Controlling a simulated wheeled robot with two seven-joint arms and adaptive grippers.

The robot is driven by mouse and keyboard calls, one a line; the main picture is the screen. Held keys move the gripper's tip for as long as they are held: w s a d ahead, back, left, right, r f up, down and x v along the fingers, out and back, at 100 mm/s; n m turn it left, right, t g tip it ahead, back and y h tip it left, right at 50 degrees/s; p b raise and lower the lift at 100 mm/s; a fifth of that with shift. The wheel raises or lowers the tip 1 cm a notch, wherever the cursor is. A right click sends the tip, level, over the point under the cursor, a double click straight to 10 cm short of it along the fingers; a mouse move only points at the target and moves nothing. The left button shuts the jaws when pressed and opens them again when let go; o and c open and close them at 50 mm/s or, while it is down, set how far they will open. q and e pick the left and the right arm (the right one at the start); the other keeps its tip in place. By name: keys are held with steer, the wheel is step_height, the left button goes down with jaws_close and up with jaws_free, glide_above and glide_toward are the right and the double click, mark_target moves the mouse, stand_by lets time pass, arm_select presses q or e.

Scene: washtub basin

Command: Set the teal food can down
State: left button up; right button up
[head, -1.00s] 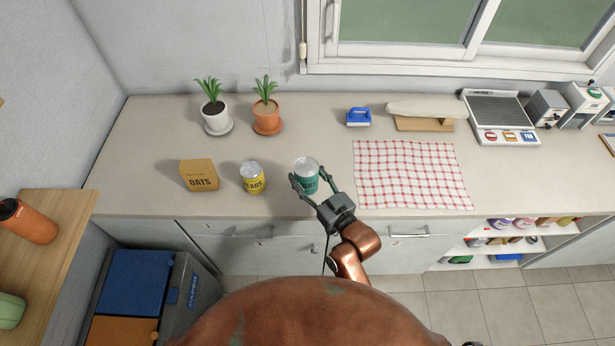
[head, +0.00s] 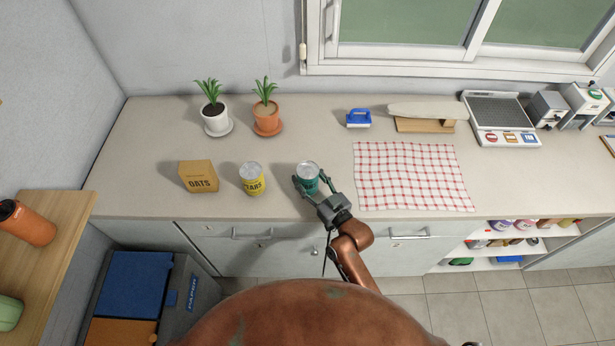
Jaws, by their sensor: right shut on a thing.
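The teal food can (head: 307,173) with a silver lid is upright at the front of the counter, in the middle of the head view. My right gripper (head: 309,184) is shut on it, with one finger on each side, coming in from the front. The can's base is at or very near the counter top; I cannot tell for sure whether it touches. The gripper hides part of the can's lower front. My left gripper is not in view.
A yellow can (head: 252,179) and an oats box (head: 199,176) stand to the left on the counter (head: 300,209). A red checked cloth (head: 411,176) lies to the right. Two potted plants (head: 214,116) (head: 267,112) and a blue iron-like item (head: 358,118) stand behind. Bare counter lies behind the can.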

steer(key=o, duration=1.6)
steer(key=shift+f, duration=0.15)
steer(key=shift+c, duration=0.2)
